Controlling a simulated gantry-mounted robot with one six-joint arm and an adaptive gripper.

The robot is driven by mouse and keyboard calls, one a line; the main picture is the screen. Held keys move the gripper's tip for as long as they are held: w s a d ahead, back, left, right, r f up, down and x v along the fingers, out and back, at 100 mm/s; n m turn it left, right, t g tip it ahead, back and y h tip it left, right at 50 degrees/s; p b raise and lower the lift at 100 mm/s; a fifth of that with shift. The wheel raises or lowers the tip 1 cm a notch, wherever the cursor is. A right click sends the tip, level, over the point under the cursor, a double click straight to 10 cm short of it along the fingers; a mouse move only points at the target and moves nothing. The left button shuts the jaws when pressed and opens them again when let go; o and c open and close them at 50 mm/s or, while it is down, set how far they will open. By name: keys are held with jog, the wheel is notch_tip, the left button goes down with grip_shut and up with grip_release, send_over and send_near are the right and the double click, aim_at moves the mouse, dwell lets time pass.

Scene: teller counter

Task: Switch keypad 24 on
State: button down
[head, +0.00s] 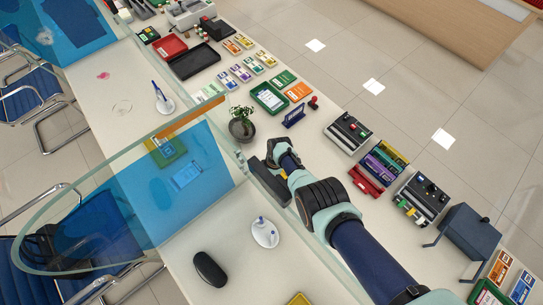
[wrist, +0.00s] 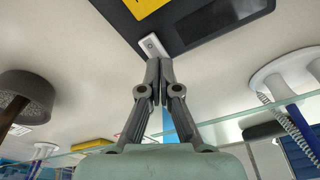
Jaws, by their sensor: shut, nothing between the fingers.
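In the wrist view, a dark keypad (wrist: 205,22) shows at the top edge, with a yellow label, a black screen and a small light-grey switch (wrist: 152,44) at its near edge. No number on it is readable, so I cannot tell if it is keypad 24. My gripper (wrist: 157,62) is shut and empty, its fingertips just at the switch; I cannot tell whether they touch it. In the head view, a dark box (head: 268,183), likely this keypad, is partly hidden by my arm beside the glass screen.
A potted plant (head: 242,128) stands close beside my gripper. The glass screen (head: 130,185) runs along the counter. A white pen stand (head: 265,233) and a black mouse (head: 210,268) lie toward the front. Several devices, including a black-topped box (head: 347,130), stand at the right.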

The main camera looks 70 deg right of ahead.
jog(key=shift+f+b, duration=0.55)
jog(key=shift+f, duration=0.05)
jog(key=shift+r, duration=0.1)
notch_tip(320, 180, up, 7)
jog(key=p, duration=0.7)
dwell(0.5)
